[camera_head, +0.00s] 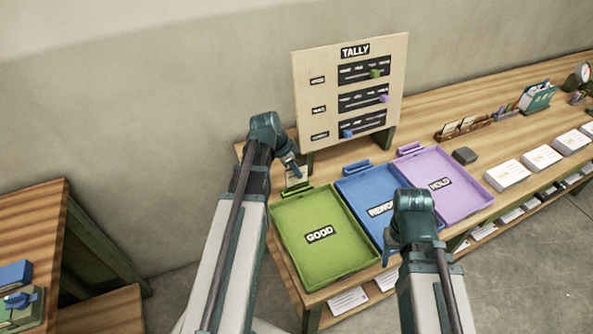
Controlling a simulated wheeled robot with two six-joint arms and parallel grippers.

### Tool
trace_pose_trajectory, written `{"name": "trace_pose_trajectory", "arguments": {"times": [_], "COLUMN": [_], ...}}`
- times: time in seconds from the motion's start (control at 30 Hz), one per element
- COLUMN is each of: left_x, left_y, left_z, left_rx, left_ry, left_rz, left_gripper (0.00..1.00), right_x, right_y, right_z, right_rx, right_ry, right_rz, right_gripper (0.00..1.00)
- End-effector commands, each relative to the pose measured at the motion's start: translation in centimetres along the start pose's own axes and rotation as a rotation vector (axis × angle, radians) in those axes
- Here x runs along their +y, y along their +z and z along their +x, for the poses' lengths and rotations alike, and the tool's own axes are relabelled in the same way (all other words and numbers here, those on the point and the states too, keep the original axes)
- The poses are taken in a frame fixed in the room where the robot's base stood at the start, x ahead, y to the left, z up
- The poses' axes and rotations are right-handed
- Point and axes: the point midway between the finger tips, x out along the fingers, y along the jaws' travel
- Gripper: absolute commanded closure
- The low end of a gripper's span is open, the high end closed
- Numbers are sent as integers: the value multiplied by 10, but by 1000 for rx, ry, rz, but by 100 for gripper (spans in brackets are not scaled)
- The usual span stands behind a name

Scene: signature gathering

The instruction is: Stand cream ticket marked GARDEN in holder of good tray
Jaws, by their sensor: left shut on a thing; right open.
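The green tray marked GOOD (288,218) lies at the left end of the long table, with its green holder (297,189) at its back edge. My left gripper (292,174) is shut just above and behind that holder. It seems to hold a small pale piece, likely the cream ticket; the word on it cannot be read, and whether it touches the holder cannot be told. My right gripper (388,258) is open and empty near the front of the blue tray (366,184), partly hidden by its own wrist.
A purple tray marked HOLD (458,207) lies right of the blue one. The TALLY board (332,80) stands behind the trays. A dark block (464,155), card racks (463,127) and white paper stacks (506,174) are further right. A smaller table stands at left.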

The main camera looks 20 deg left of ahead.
Motion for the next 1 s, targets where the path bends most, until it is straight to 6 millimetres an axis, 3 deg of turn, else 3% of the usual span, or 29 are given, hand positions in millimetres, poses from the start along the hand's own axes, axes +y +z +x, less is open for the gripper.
{"name": "trace_pose_trajectory", "arguments": {"times": [0.6,1.0], "left_x": [0,0], "left_y": [15,16], "left_z": [35,40], "left_rx": [0,0], "left_ry": [0,0], "left_rz": [0,0], "left_gripper": [100,100], "right_x": [-4,-4], "right_y": [-2,-2], "right_z": [38,43], "right_rx": [0,0], "right_ry": [0,0], "right_rz": [0,0], "right_gripper": [50,50]}}
